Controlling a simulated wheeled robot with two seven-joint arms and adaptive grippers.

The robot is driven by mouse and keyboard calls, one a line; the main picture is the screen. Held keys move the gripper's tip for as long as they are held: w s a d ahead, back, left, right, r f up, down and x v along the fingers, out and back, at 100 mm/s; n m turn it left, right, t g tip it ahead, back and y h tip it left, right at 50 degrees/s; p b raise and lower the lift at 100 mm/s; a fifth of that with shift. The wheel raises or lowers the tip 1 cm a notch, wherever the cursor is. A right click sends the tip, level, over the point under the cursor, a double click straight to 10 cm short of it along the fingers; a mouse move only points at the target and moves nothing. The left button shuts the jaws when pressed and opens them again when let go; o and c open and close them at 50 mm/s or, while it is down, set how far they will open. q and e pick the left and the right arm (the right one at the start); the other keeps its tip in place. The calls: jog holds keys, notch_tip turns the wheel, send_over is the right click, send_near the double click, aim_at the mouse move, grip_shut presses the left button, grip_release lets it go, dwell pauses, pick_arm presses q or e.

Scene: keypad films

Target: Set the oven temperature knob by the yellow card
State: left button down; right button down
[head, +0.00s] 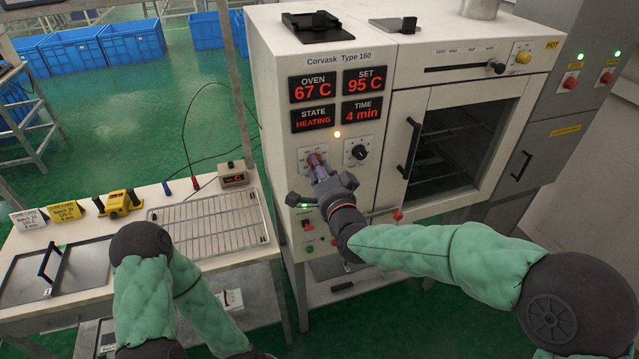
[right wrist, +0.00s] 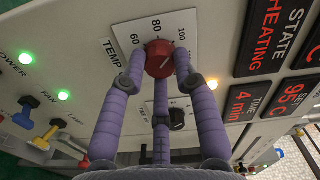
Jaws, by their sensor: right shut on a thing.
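The red temperature knob (right wrist: 160,58) sits on a white dial plate marked TEMP, with 60, 80 and 100 legible. Its white pointer line slants up and right. My right gripper (head: 319,170) has purple fingers closed around the knob; in the right wrist view its fingertips (right wrist: 160,80) press on both sides of it. The oven (head: 345,62) display reads OVEN 67 C, SET 95 C, STATE HEATING, TIME 4 min. The yellow card (head: 64,213) stands on the left bench, its small print hard to read. My left gripper is out of view; only its arm shows.
A black time knob (head: 358,152) sits right of the red one. Switches and lamps line the lower panel. A white card (head: 28,219), a yellow device (head: 120,204) and a wire rack (head: 212,229) are on the bench. The oven door (head: 412,140) is shut.

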jog(key=shift+f+m+b, duration=0.1)
jog(key=shift+m+b, duration=6.1)
jog(key=shift+b, duration=1.75)
jog(key=c, duration=1)
grip_release()
jog(key=shift+o, duration=0.2)
jog(key=shift+s, duration=0.1)
jog(key=v, duration=1.2)
